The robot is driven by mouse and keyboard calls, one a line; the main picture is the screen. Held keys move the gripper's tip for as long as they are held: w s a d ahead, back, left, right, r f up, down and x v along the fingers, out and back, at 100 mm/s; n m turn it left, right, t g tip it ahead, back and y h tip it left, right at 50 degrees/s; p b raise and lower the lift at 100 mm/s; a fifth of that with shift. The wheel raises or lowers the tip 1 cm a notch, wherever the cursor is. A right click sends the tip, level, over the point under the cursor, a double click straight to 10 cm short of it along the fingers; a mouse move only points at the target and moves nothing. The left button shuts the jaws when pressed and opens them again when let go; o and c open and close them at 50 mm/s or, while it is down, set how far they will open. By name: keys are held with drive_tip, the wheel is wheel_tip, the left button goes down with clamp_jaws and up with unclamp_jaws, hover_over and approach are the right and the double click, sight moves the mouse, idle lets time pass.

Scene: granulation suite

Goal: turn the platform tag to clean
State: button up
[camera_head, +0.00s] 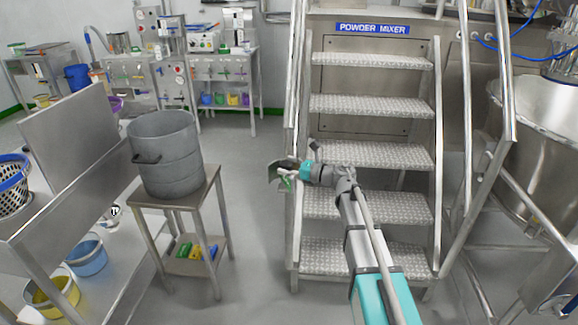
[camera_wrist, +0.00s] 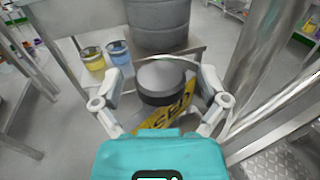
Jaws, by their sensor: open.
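In the wrist view, a yellow tag (camera_wrist: 181,104) with dark lettering lies tilted beyond my gripper (camera_wrist: 160,76). Part of its lettering is hidden, so I cannot read the whole word. A round grey knob-like piece (camera_wrist: 161,76) with a dark lower band sits between the two spread fingers, in front of the tag. My gripper is open, and I cannot tell whether either finger touches the piece. In the head view, my gripper (camera_head: 281,172) is at the left side of the steps, and the tag's face cannot be made out there.
Metal steps (camera_head: 367,155) under a blue POWDER MIXER sign (camera_head: 372,29) stand behind my arm, with handrails on both sides. A grey drum (camera_head: 165,153) stands on a small table (camera_head: 207,190) to the left. The floor between table and steps is clear.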

drive_tip(key=v, duration=1.2)
idle(0.3)
drive_tip(key=shift+r, duration=0.1)
